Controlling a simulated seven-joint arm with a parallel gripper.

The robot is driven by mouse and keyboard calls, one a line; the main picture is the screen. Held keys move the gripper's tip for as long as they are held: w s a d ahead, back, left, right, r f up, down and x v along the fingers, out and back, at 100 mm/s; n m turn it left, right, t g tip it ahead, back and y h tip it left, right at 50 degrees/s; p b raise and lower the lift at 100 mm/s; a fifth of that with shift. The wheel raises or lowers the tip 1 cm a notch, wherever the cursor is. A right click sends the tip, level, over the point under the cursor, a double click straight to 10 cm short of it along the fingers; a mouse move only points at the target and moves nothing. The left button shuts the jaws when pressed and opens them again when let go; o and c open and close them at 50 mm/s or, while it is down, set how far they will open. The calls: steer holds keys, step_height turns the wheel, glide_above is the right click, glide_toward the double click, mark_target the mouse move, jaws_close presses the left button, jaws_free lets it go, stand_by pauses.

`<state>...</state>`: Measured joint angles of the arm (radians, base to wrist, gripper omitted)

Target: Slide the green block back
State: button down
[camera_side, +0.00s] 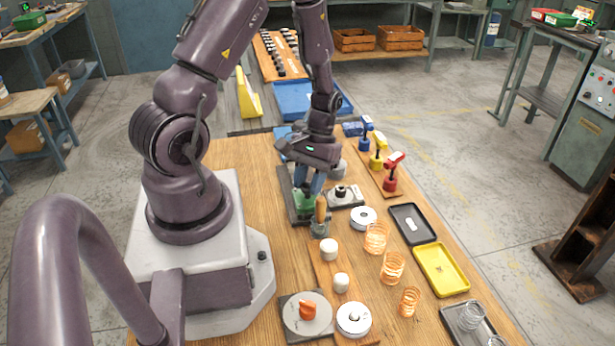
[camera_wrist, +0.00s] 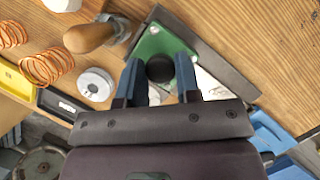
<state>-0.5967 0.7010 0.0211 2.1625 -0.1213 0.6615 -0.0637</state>
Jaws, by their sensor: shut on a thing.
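The green block (camera_wrist: 160,42) sits on a dark grey rail (camera_wrist: 205,48) in the wrist view, with a round black knob (camera_wrist: 160,69) on it. My gripper (camera_wrist: 159,72) has its two blue fingers on either side of this knob, closed on it. In the side view my gripper (camera_side: 310,186) points down over the green block (camera_side: 303,200), whose lower part shows on the dark rail (camera_side: 287,196). The fingers hide much of the block there.
A wooden-handled tool (camera_side: 321,210) stands close in front of the block. Beside it are a metal plate with a black knob (camera_side: 343,194), white rollers (camera_side: 329,249), copper springs (camera_side: 376,238), a black tray (camera_side: 409,224) and a yellow tray (camera_side: 441,270). Red, yellow and blue levers (camera_side: 391,172) stand behind.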

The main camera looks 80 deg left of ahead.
steer(key=c, duration=0.8)
jaws_free()
steer(key=shift+d, duration=0.3)
steer(key=v, duration=1.3)
steer(key=s+d+r+m+t+y, duration=0.1)
steer(key=s+d+r+m+t, duration=0.1)
steer(key=d+r, duration=0.3)
steer(key=s+d+r+m+t+y, duration=0.1)
steer(key=d+r+m+t, duration=0.3)
steer(key=d+r, duration=0.2)
steer(key=s+d+r+m+t+y, duration=0.1)
steer(key=s+d+r+m+t, duration=0.1)
steer(key=d+r, duration=0.4)
steer(key=shift+s+d+m+t, duration=0.1)
steer(key=shift+s+m+t, duration=0.3)
steer(key=shift+m, duration=0.1)
